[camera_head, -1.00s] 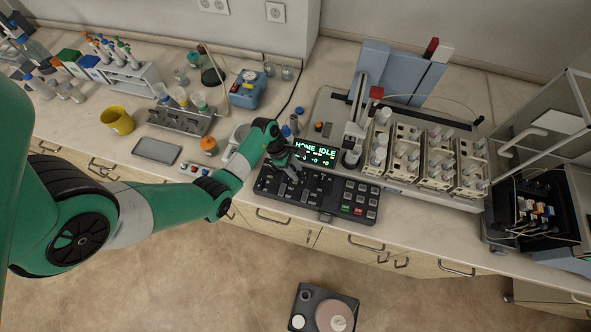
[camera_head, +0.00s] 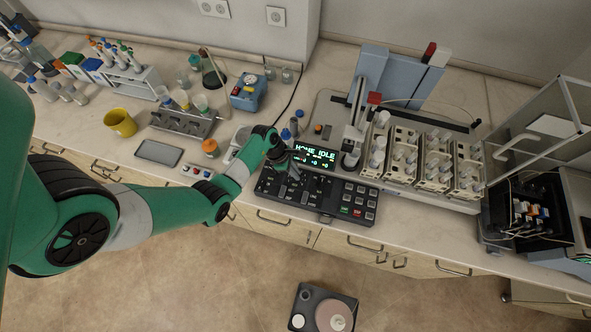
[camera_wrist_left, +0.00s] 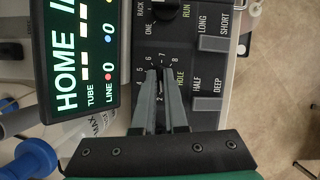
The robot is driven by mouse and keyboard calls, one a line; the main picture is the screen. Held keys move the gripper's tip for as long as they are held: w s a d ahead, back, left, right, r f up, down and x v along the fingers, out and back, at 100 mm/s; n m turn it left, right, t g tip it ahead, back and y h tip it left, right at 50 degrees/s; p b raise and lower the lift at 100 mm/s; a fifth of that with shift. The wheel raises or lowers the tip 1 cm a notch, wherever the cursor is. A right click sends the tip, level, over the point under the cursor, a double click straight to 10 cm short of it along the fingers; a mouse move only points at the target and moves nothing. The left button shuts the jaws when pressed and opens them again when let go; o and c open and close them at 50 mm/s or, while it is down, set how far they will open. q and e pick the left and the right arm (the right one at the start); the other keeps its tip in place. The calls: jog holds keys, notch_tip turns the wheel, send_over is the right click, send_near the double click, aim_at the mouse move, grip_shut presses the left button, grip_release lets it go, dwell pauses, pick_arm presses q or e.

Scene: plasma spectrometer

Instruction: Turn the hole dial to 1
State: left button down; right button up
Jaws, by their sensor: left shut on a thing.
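The hole dial (camera_wrist_left: 161,77) is on the dark control panel (camera_head: 340,207). In the left wrist view, numbers such as 5, 6, 7 and 8 ring its far side, and the label HOLE (camera_wrist_left: 181,77) is beside it. My left gripper (camera_wrist_left: 160,73) reaches down to the panel with its two fingers shut on the dial, hiding most of the knob and its pointer. I cannot tell which number it points to. In the head view the left gripper (camera_head: 293,172) is over the panel's upper left part. My right gripper is not in view.
The lit display (camera_head: 315,155) reads HOME IDLE, just behind the panel. Another dial (camera_wrist_left: 163,10) and the LONG, SHORT, HALF and DEEP keys are close to the gripper. Tube racks (camera_head: 437,160) stand right of the panel, and a yellow cup (camera_head: 120,123) is to the left.

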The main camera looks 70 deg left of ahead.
pick_arm(q)
jog(key=n+p, duration=0.1)
jog(key=n+y+p, duration=0.1)
jog(key=p, duration=0.1)
jog(key=n+p, duration=0.1)
jog(key=n, duration=0.1)
jog(key=shift+d+r+y+p, duration=0.15)
jog(key=shift+r+y+p, duration=0.1)
jog(key=shift+y+p, duration=0.05)
jog(key=shift+f+n+t+y+p, duration=0.15)
jog(key=shift+n+t+y+p, duration=0.15)
jog(key=shift+n+p, duration=0.45)
jog(key=c, duration=1)
grip_release()
jog(key=shift+f, duration=0.1)
jog(key=shift+o, duration=0.2)
jog(key=p+v, duration=0.7)
jog(key=v, duration=0.4)
jog(key=shift+r, duration=0.35)
jog(key=shift+s, duration=0.1)
